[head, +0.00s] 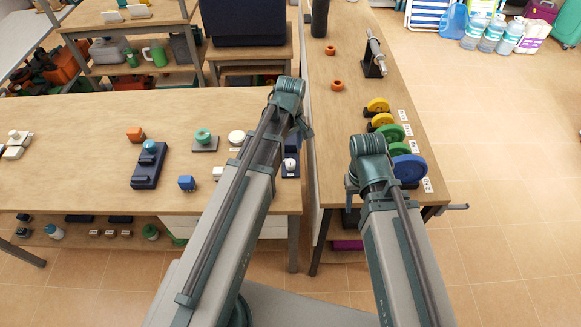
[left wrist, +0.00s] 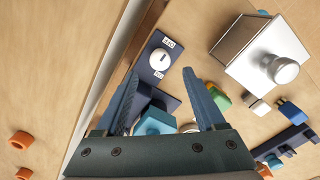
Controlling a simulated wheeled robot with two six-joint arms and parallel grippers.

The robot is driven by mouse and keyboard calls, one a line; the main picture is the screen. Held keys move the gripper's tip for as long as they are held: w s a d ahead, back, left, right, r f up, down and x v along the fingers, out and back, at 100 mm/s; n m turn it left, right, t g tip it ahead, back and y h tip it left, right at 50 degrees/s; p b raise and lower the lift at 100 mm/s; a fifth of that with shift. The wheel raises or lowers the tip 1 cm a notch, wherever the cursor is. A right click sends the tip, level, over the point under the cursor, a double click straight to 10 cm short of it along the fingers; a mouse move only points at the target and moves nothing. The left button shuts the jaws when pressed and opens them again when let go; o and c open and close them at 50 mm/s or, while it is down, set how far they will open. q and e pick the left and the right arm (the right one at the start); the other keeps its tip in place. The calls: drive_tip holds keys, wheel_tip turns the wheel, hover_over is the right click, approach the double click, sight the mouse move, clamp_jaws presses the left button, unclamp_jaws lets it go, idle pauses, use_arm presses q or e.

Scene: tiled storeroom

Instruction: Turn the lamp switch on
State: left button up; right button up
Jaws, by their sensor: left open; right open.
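A dark blue panel with a round white knob and small white labels (head: 290,165) lies near the right end of the left table. It shows in the left wrist view (left wrist: 160,58), just beyond my fingertips. I cannot read its labels or tell if this is the lamp switch. My left gripper (left wrist: 160,83) is open above the table. Between its fingers, lower down, are a second dark blue plate and a light blue block (left wrist: 155,121), partly hidden by the gripper. My right gripper, mostly hidden behind its wrist, is open beside the right table (head: 349,197).
A narrow gap separates the tables. Coloured discs (head: 408,168) line the right table.

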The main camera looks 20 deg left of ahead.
sight(290, 162)
use_arm(q)
wheel_tip(290, 162, down, 7)
drive_tip(key=b, duration=0.5)
drive_tip(key=shift+r+b, duration=0.15)
drive_tip(key=shift+b, duration=0.15)
drive_tip(key=shift+r, duration=0.1)
drive_tip(key=shift+c, duration=0.2)
clamp_jaws()
